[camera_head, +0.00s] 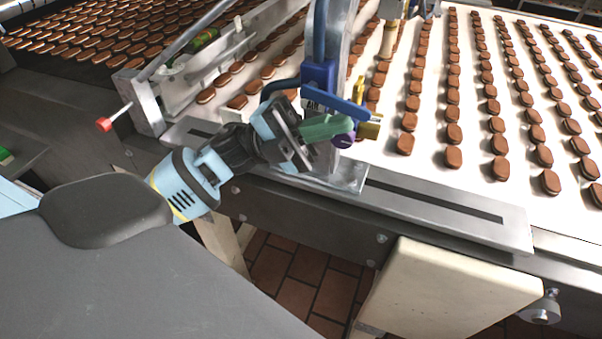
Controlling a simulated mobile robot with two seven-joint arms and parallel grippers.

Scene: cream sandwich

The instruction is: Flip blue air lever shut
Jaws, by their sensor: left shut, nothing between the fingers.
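The blue air lever (335,101) is a flat blue bar that slants down to the right from a blue valve block (319,74) on a metal upright. Part of a white label shows beside it. My left gripper (318,133) comes in from the lower left and is shut and empty, just below the lever. A green piece (325,127) and a purple round piece (343,140) show at its tip. I cannot tell whether the gripper touches the lever. My right gripper is not in view.
A yellow part (370,112) stands right of the lever. A white conveyor (470,185) carries rows of brown sandwich biscuits behind it. A red knob (104,124) on a rod sticks out at left. A cream box (450,290) is below the metal rail (450,208).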

